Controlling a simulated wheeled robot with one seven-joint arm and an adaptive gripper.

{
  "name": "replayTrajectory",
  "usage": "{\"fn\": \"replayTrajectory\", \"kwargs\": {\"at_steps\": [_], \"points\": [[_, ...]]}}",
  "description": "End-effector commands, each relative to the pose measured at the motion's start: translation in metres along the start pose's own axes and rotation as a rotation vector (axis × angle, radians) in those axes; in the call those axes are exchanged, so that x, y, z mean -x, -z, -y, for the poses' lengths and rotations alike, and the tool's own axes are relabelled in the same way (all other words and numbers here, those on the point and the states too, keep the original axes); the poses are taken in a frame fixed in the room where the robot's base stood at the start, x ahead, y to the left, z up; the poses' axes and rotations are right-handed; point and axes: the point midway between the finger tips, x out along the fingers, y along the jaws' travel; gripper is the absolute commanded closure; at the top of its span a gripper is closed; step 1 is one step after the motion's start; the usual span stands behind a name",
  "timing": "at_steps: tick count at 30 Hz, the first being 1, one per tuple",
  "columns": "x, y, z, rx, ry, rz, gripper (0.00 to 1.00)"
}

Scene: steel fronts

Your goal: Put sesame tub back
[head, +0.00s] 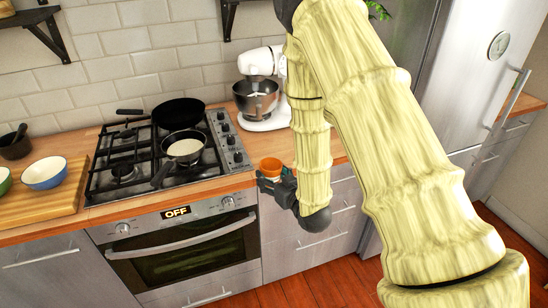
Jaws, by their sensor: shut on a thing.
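A small orange tub (270,166), which I take to be the sesame tub, is in my gripper (279,178) in the head view. My gripper is shut on it at the front edge of the wooden counter, just right of the stove. The tub looks upright, with its open top facing up. The dark gripper fingers hide its lower part, and I cannot tell whether it touches the counter. No label can be read.
The gas stove (100,180) holds a black pan (178,109) and a smaller pan with pale contents (184,147). A white stand mixer (262,62) stands behind the gripper. A wooden board (45,207) with bowls is at left. A steel fridge (470,75) stands at right.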

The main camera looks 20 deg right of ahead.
Motion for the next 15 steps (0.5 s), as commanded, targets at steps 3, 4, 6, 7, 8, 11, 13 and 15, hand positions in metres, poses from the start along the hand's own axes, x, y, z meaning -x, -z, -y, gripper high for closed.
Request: {"fn": "replayTrajectory", "kwargs": {"at_steps": [3, 4, 6, 7, 8, 11, 13, 15], "points": [[-0.003, 0.011, -0.016, 0.042, 0.026, 0.006, 0.63], [-0.004, 0.013, -0.019, 0.05, 0.031, 0.008, 0.63], [-0.004, 0.015, -0.024, 0.063, 0.04, 0.012, 0.63], [-0.005, 0.016, -0.025, 0.067, 0.042, 0.014, 0.63], [-0.007, 0.017, -0.027, 0.07, 0.043, 0.015, 0.63], [-0.018, 0.021, -0.033, 0.074, 0.047, 0.015, 0.63], [-0.029, 0.023, -0.04, 0.073, 0.047, 0.015, 0.63], [-0.041, 0.025, -0.046, 0.074, 0.046, 0.015, 0.63]]}}
